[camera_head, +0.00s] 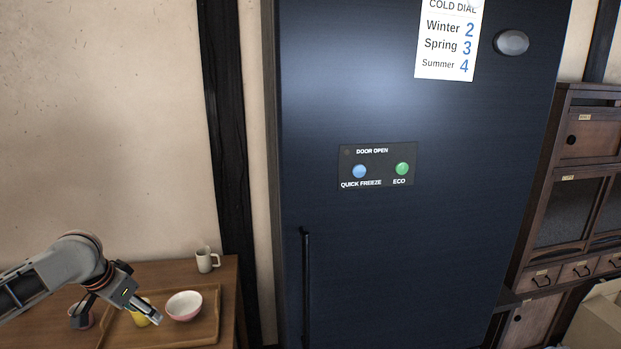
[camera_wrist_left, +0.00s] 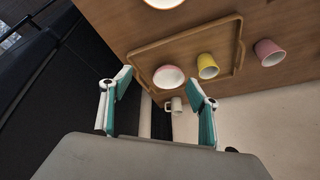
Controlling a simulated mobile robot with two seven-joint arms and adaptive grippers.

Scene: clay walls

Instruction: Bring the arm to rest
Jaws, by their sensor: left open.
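My left arm comes in from the left in the head view. Its gripper (camera_head: 150,316) hangs above the wooden tray on the table. In the left wrist view the gripper (camera_wrist_left: 158,92) has its two fingers spread apart, with nothing between them touching either one. My right gripper is in neither view.
A wooden tray (camera_head: 208,339) on the table (camera_head: 228,283) carries a bowl (camera_head: 184,306) and a yellow cup (camera_head: 145,306). A pale mug (camera_head: 206,260) stands behind. A pink cup (camera_wrist_left: 268,52) is beside the tray. A dark fridge (camera_head: 440,260) stands right of the table.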

